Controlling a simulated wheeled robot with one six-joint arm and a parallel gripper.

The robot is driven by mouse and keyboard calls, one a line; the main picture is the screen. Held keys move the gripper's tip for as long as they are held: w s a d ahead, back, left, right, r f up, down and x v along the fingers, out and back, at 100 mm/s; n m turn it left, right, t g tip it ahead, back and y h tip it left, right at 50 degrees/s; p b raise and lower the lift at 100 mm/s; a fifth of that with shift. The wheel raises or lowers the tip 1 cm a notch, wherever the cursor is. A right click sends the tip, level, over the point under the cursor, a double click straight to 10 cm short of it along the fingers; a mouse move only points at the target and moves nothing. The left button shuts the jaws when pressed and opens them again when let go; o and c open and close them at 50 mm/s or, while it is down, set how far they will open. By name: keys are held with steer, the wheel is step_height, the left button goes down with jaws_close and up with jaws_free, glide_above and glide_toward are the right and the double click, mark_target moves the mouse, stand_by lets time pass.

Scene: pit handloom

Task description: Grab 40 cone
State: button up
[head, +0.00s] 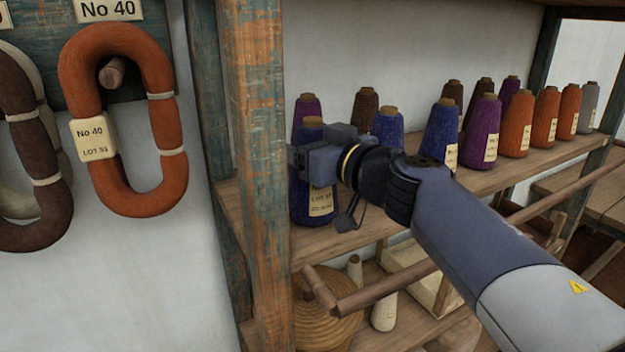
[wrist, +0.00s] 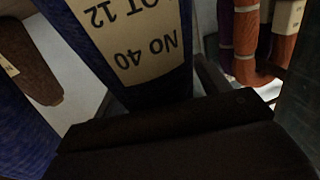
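A blue yarn cone (head: 312,215) with a brown tip stands upright at the near left end of the upper shelf. In the wrist view the blue cone (wrist: 160,80) fills the middle; its upside-down label reads "NO 40" and "OT 12". My gripper (head: 303,158) is at the upper part of this cone and partly hides it. In the wrist view my gripper (wrist: 160,98) has dark parts on both sides of the cone, close to it. Whether the fingers press on it cannot be told.
Purple (head: 480,132), brown (head: 364,110), orange (head: 519,124) and grey (head: 588,108) cones stand along the shelf (head: 520,167). A worn wooden post (head: 257,160) is close left of my gripper. An orange "No 40" skein (head: 165,125) hangs on the wall. A wooden bar (head: 390,290) crosses below.

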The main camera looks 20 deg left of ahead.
steer(key=c, duration=1.3)
steer(key=shift+o, duration=0.2)
steer(key=shift+r, duration=0.1)
